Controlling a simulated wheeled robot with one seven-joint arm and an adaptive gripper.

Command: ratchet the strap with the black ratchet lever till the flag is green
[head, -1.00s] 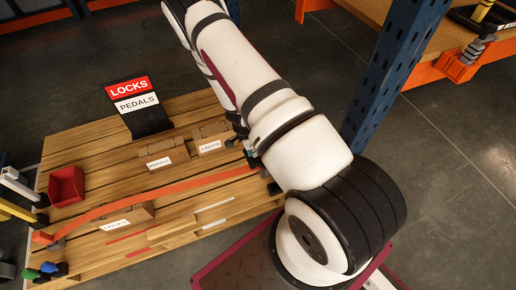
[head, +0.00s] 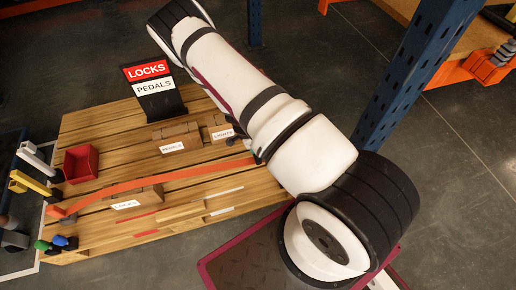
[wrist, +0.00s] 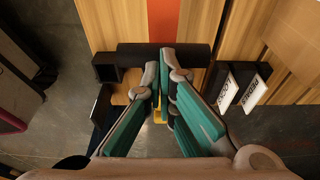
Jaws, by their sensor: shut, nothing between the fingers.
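The orange strap (head: 160,183) runs across the wooden pallet from its left edge to behind my arm in the head view. In the wrist view the strap (wrist: 163,18) comes down to a black crosswise bar (wrist: 196,55), which looks like the ratchet lever. My gripper (wrist: 162,62) has its teal fingers brought together at the tips, with nothing held. The tips overlap the bar in the picture; I cannot tell whether they touch it. A small yellow piece (wrist: 158,112) shows between the fingers; I see no green flag. In the head view my arm hides the ratchet and gripper.
Small labelled cardboard boxes (head: 178,136), a red bin (head: 82,163) and a LOCKS/PEDALS sign (head: 150,82) stand on the pallet (head: 105,125). A blue rack post (head: 405,85) rises on the right. Open grey floor lies behind the pallet.

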